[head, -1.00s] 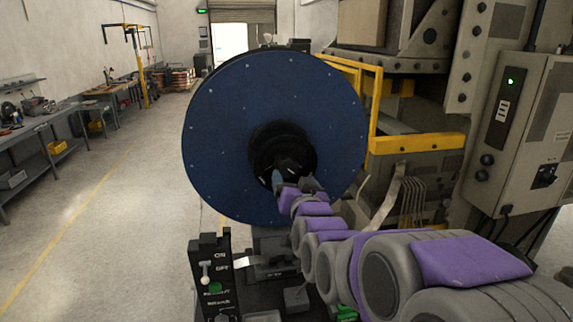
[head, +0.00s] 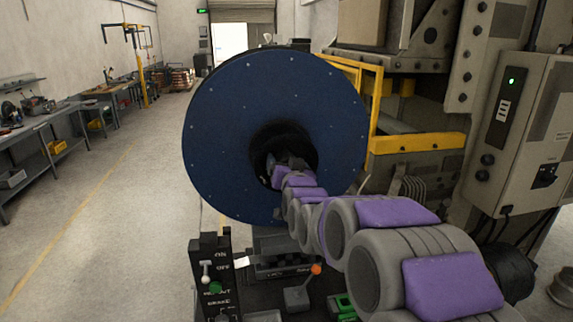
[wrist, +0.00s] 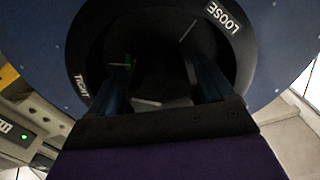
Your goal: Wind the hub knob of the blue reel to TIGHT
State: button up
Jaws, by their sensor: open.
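The blue reel (head: 230,130) stands upright in the middle of the head view, its round face towards me. At its centre is a dark recessed hub (head: 298,134). In the head view my gripper (head: 282,163) reaches into the hub, and the arm hides much of it. In the wrist view my gripper (wrist: 163,85) is open, its two fingers spread inside the hub opening. The dark hub knob (wrist: 165,60) lies in shadow between and beyond the fingertips; I cannot tell whether they touch it. The ring carries a LOOSE label (wrist: 222,17) at upper right and a TIGHT label (wrist: 81,87) at left.
A control box with levers (head: 210,275) stands below the reel at left. An orange-tipped lever (head: 300,290) is beside my arm. A yellow frame (head: 418,143) and a grey cabinet (head: 520,130) stand at right. The floor at left is open, with workbenches (head: 50,140) along the wall.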

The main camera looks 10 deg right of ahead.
jog(key=shift+c, duration=0.5)
jog(key=c, duration=0.9)
jog(key=shift+n, duration=0.9)
jog(key=shift+c, duration=0.3)
jog(key=o, duration=1.1)
jog(key=shift+c, duration=0.2)
jog(key=shift+s, duration=0.1)
jog(key=s+b, duration=0.1)
jog(key=s, duration=1.6)
